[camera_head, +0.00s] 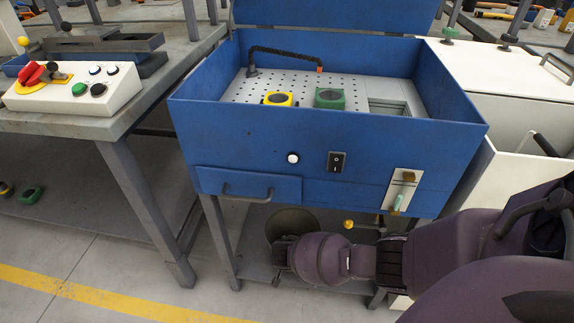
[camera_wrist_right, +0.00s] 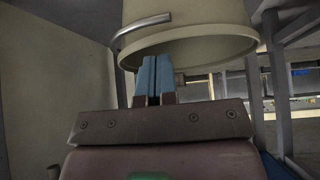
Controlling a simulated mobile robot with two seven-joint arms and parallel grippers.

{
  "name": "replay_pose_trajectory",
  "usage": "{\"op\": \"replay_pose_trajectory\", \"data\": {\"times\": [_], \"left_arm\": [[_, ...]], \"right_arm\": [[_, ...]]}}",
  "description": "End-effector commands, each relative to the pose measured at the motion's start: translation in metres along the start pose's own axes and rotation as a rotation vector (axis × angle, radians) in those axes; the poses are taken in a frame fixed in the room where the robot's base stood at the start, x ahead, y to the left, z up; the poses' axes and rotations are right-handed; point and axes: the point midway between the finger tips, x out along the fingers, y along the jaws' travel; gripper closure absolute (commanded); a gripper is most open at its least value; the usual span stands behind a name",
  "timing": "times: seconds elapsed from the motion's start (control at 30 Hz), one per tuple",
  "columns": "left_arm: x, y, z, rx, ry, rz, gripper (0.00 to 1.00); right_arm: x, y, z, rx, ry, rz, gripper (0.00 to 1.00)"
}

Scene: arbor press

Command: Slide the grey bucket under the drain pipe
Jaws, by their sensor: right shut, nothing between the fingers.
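The grey bucket (camera_head: 291,221) stands under the blue washing tank (camera_head: 240,150), its dark round opening partly hidden by my right arm. In the right wrist view the bucket (camera_wrist_right: 195,32) fills the top, with a curved metal handle on its left side. My right gripper (camera_wrist_right: 154,78) is shut and empty, its blue fingertips close against the bucket's wall in the picture; contact is unclear.
A workbench (camera_head: 60,122) with a control box (camera_head: 75,92) is at the left. A white cabinet (camera_head: 510,80) stands at the right. The tank holds yellow and green objects.

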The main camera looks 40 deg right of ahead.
Motion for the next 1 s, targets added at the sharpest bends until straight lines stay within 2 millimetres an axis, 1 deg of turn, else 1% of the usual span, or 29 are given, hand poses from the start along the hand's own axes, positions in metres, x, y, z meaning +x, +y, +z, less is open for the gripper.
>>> {"op": "replay_pose_trajectory", "data": {"times": [0.03,0.13,0.33,0.6,0.73,0.87,1.0], "left_arm": [[0.002,0.002,0.007,0.004,-0.014,0.003,1.00],[0.002,0.002,0.007,0.013,-0.011,0.004,1.00],[0.005,0.001,-0.008,0.024,0.025,0.003,1.00],[0.005,0.001,-0.006,0.026,0.021,0.004,1.00],[0.004,0.001,-0.006,0.026,0.021,0.003,1.00],[0.003,0.000,-0.009,0.018,0.024,0.002,1.00],[0.002,0.000,-0.002,0.014,0.008,0.003,1.00]], "right_arm": [[0.007,0.002,0.007,-0.007,-0.002,0.003,1.00],[0.011,0.003,0.012,-0.003,-0.005,0.004,1.00],[0.013,0.001,0.012,-0.001,-0.002,0.002,1.00],[0.014,0.002,0.012,-0.002,-0.002,0.003,1.00],[0.010,0.002,0.017,-0.002,-0.004,0.002,1.00],[0.002,0.001,0.027,-0.001,-0.005,0.001,1.00],[0.000,0.002,0.031,-0.001,-0.002,0.004,1.00]]}}
